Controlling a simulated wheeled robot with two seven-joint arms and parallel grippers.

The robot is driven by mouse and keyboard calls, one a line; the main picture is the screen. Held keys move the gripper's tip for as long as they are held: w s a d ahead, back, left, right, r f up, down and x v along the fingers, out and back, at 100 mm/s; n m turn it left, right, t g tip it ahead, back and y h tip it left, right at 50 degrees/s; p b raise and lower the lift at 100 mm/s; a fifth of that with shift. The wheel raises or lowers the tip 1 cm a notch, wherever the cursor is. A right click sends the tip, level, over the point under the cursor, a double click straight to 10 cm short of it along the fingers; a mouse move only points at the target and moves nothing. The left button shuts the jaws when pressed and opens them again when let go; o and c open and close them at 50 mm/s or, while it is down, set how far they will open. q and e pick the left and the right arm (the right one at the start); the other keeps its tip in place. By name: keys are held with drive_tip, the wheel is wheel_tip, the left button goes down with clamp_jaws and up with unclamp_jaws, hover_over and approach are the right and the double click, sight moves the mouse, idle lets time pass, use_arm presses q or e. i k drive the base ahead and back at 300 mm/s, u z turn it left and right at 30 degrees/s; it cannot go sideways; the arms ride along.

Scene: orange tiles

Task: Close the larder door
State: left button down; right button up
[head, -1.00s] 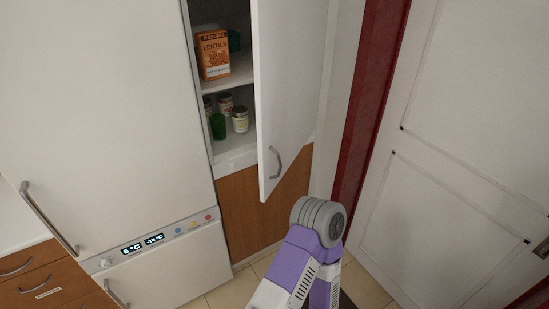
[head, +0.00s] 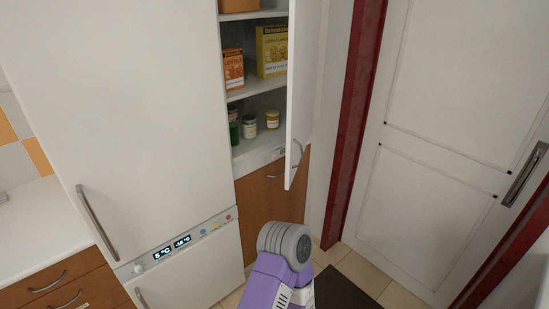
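The white larder door (head: 305,75) stands open, swung out toward me on the right side of the larder. Its handle (head: 297,153) is near the door's lower free edge. Inside the larder are shelves (head: 257,84) with an orange lentils box (head: 233,69), a yellow box (head: 271,52) and several jars (head: 250,126). My purple and grey arm shows at the bottom centre, below the door and apart from it in the picture. Neither gripper shows in the head view.
A white fridge (head: 150,110) with a display stands directly left of the larder. A counter with wooden drawers (head: 55,285) is at far left. A white room door (head: 450,110) in a red frame (head: 356,120) is at right. A dark mat (head: 343,288) lies on the tiled floor.

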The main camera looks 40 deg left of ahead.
sight(304, 22)
drive_tip(key=u, duration=1.25)
drive_tip(key=i, duration=0.85)
drive_tip(key=z, duration=0.2)
